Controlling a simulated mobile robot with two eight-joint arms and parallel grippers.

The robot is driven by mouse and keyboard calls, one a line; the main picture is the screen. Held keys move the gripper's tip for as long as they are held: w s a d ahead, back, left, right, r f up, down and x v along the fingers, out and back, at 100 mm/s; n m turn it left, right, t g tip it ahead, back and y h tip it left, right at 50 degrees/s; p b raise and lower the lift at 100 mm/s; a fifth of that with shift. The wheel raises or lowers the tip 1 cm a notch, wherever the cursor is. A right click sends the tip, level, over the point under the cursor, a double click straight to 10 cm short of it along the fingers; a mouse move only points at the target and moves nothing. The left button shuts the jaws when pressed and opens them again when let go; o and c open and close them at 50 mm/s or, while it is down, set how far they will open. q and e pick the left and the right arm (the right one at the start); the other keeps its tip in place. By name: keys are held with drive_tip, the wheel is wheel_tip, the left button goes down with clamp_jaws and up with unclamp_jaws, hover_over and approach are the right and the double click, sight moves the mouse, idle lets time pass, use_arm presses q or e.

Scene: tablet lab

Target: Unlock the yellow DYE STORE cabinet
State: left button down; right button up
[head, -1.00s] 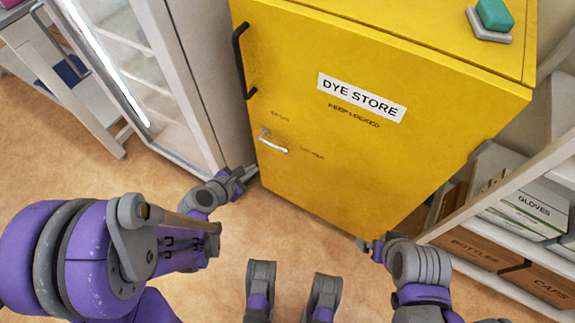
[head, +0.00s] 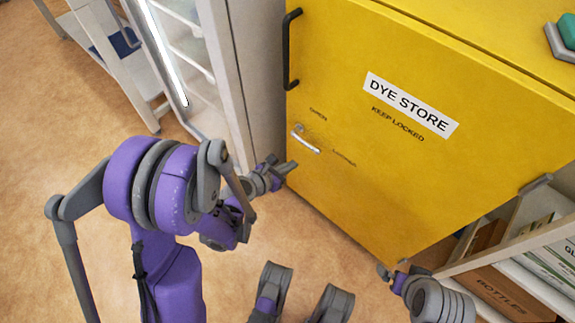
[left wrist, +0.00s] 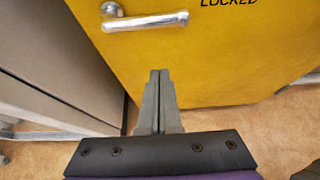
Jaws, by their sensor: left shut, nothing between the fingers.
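The yellow DYE STORE cabinet (head: 400,190) stands upright with its door shut. Its silver lever handle (head: 306,140) is low on the left of the door, lying nearly level with its free end to the right, on the LOCKED label's side. An OPEN label is above it. The lever also shows at the top of the left wrist view (left wrist: 145,21). My left gripper (head: 291,166) is shut and empty, just below and left of the lever, apart from it. Its closed fingertips (left wrist: 160,74) point at the door below the lever. My right gripper (head: 390,269) is near the cabinet's lower edge; its fingers are unclear.
A black pull handle (head: 290,50) is on the door's upper left. A grey-white glass-fronted cabinet (head: 240,80) stands close on the left. A shelf with boxes (head: 490,290) is at the right. A green and grey item lies on the cabinet top. Floor in front is clear.

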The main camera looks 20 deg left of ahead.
sight(299, 139)
use_arm(q)
drive_tip(key=w+d, duration=0.2)
drive_tip(key=w, duration=0.3)
drive_tip(key=shift+w+r+b, duration=0.3)
drive_tip(key=shift+r+b, duration=0.05)
drive_tip(key=shift+r, duration=0.05)
drive_tip(key=shift+d+r+n+h, duration=0.1)
drive_tip(key=shift+r+n+h, duration=0.3)
drive_tip(key=shift+r+n, duration=0.15)
idle(0.5)
drive_tip(key=r+n+h, duration=0.1)
drive_tip(key=a+r+n+h, duration=0.1)
drive_tip(key=r, duration=0.1)
drive_tip(key=r+n+g+h, duration=0.1)
drive_tip(key=shift+w+a+r+n+h+p, duration=0.25)
drive_tip(key=shift+w+a+r+h+p, duration=0.05)
drive_tip(key=shift+a+p, duration=0.05)
drive_tip(key=shift+w+a+r+n+h, duration=0.25)
drive_tip(key=shift+a+r+n+h, duration=0.25)
drive_tip(key=shift+a, duration=0.1)
drive_tip(key=shift+w+a+r, duration=0.2)
drive_tip(key=shift+a+r, duration=0.05)
drive_tip(key=shift+a, duration=0.35)
drive_tip(key=shift+w+a+r, duration=0.2)
drive_tip(key=shift+a, duration=0.4)
drive_tip(key=shift+w+a+r, duration=0.1)
drive_tip(key=shift+a, duration=0.1)
